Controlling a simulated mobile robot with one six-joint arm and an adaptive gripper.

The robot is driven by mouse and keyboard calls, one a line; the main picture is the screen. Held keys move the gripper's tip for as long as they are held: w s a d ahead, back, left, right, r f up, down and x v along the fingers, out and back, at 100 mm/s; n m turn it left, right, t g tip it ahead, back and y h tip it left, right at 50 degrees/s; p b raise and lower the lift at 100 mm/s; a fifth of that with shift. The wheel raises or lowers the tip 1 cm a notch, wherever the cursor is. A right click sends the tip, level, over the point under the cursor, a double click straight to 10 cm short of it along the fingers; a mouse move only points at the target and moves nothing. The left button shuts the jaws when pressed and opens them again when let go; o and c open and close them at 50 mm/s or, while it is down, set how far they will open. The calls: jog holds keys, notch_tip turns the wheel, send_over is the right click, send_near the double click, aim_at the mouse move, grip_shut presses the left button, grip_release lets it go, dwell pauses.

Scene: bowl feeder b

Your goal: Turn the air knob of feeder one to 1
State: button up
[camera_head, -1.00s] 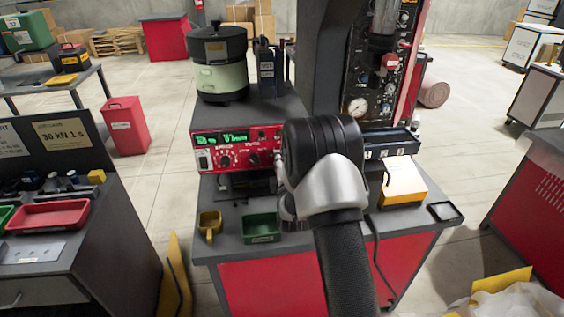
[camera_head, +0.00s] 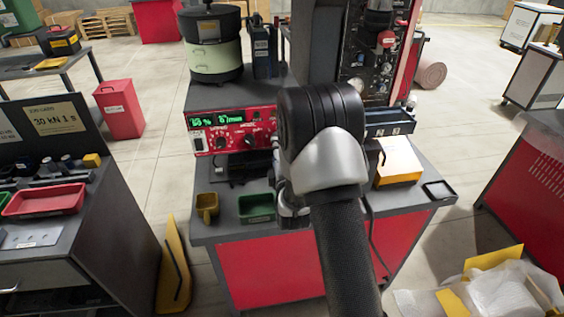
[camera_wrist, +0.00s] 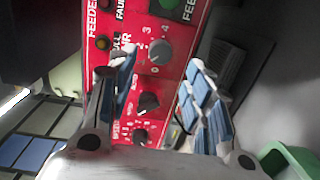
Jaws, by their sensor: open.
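The red feeder control panel (camera_head: 209,145) stands below the feeder bowl in the head view, with lit green displays. In the wrist view the red panel (camera_wrist: 192,14) runs between my fingers. A grey round knob (camera_wrist: 159,53) with a printed number scale around it sits beside partly covered lettering ending in "IR". Its exact setting is too blurred to tell. A dark knob (camera_wrist: 149,102) and a smaller knob (camera_wrist: 140,136) sit below it in the picture. My gripper (camera_wrist: 162,80) is open, its blue-padded fingers on either side of the panel's knobs. It appears empty. My arm mostly hides it in the head view.
The pale green feeder bowl (camera_head: 212,58) stands above the panel. A yellow cup (camera_head: 207,205) and a green tray (camera_head: 257,207) sit on the bench below. A yellow box (camera_head: 398,162) is to the right. Floor shows on both sides of the bench.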

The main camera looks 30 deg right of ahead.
jog(key=v, duration=0.6)
jog(key=shift+s, duration=0.15)
jog(key=s+a+r+m+g+y, duration=0.45)
jog(key=s+a+r+m, duration=0.25)
jog(key=a+r, duration=0.3)
jog(key=s+a+r+m+g, duration=0.1)
jog(key=s+a+m+g, duration=0.1)
jog(key=s, duration=1.1)
jog(key=s+a+r+m+g+y, duration=0.1)
jog(key=s+a+m+g, duration=0.2)
jog(key=s, duration=1)
jog(key=shift+m+g, duration=1.1)
jog(key=shift+g, duration=0.05)
jog(key=shift+a, duration=0.1)
jog(key=shift+c, duration=0.2)
